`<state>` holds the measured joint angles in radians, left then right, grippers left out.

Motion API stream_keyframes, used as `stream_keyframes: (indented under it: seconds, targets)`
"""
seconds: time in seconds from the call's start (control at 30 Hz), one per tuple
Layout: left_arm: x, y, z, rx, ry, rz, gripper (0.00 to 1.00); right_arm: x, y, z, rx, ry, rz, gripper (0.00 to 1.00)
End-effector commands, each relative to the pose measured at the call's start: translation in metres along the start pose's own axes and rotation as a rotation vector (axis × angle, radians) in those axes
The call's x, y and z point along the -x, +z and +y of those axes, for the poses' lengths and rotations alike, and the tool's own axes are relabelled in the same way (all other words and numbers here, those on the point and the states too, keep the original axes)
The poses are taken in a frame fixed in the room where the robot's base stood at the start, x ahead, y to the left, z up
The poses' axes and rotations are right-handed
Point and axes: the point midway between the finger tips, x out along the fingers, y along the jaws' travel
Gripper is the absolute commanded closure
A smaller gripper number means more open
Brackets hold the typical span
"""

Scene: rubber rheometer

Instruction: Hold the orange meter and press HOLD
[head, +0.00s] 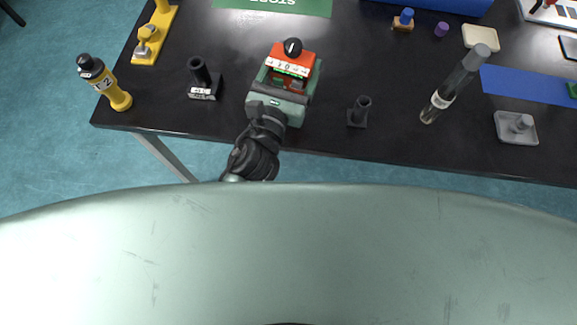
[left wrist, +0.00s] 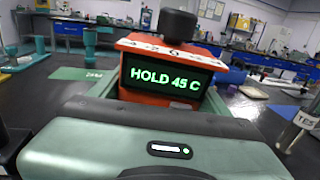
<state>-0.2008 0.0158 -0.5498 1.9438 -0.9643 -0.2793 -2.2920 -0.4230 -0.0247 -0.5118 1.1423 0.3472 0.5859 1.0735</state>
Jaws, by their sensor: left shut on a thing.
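The orange meter (head: 291,59) stands near the front edge of the black table, left of the middle in the head view. It has a black knob on top and a pale strip with dark marks. In the left wrist view the orange meter (left wrist: 160,68) faces me, and its dark display reads "HOLD 45 C" in green. My left gripper (head: 287,78) is shut on the meter, with its grey-green fingers along the meter's sides. The meter's lower part is hidden by the gripper body. No separate HOLD button can be made out. My right gripper is not in view.
A black holder (head: 203,82) stands left of the meter, and a yellow bottle (head: 106,83) is farther left. A green mat (head: 272,5) lies behind.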

Motion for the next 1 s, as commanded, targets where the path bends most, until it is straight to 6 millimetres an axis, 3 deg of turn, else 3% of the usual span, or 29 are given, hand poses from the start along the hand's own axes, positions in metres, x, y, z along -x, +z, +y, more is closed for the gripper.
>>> stream_keyframes:
  seconds: [0.03, 0.3, 0.33, 0.4, 0.77, 1.0]
  targets:
    - [0.003, -0.013, -0.002, 0.007, -0.002, 0.026, 0.72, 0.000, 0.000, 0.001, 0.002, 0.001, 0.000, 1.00]
    - [0.003, -0.013, -0.003, 0.008, -0.002, 0.026, 0.72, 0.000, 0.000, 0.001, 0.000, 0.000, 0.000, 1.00]
    - [0.003, -0.013, -0.003, 0.008, -0.002, 0.026, 0.20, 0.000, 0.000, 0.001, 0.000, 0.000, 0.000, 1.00]
    - [0.002, -0.013, -0.002, 0.007, -0.002, 0.025, 0.01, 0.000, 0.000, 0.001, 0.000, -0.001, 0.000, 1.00]
    - [0.009, -0.008, -0.002, 0.002, -0.002, 0.015, 0.00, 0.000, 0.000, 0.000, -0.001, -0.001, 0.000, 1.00]
    - [0.056, -0.009, -0.002, 0.004, -0.001, 0.021, 0.00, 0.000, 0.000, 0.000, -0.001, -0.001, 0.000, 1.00]
